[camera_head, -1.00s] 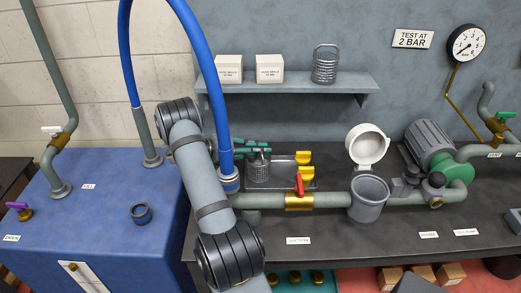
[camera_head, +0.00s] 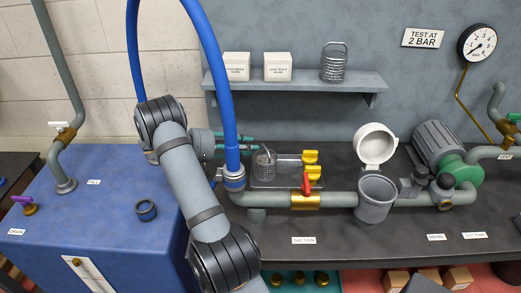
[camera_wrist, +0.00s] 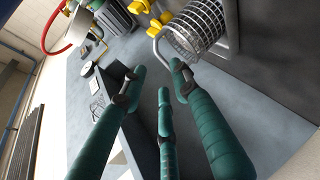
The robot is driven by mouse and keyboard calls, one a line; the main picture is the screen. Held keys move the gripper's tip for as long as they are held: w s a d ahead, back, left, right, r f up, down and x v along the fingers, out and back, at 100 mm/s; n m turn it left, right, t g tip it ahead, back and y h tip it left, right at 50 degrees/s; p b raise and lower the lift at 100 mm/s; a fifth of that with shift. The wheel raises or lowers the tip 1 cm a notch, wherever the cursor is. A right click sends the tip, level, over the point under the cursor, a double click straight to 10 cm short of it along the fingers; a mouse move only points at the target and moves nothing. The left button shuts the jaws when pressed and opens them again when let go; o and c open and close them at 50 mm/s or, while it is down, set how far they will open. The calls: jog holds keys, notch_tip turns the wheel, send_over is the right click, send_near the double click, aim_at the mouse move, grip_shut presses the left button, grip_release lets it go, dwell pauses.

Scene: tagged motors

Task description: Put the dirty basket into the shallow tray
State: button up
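A dull grey wire basket (camera_head: 264,164) stands in the left end of the shallow metal tray (camera_head: 290,182) on the dark bench. Its handle sticks up. In the wrist view the basket (camera_wrist: 198,28) is at the top right, with its handle bent toward my fingers. My gripper (camera_head: 245,144) has green fingers and is just left of and behind the basket in the head view. In the wrist view my gripper (camera_wrist: 157,78) has its fingers spread with nothing between them; the right fingertip looks close to the handle, and I cannot tell whether they touch.
A shinier wire basket (camera_head: 333,62) and two white boxes (camera_head: 250,66) stand on the shelf. A pipe with a red-handled valve (camera_head: 306,184) runs in front of the tray. A grey strainer pot (camera_head: 375,199) with its white lid (camera_head: 375,145) open is to the right. Yellow handles (camera_head: 311,158) are by the tray's right end.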

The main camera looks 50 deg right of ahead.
jog(key=shift+v, duration=2)
jog(key=shift+o, duration=0.6)
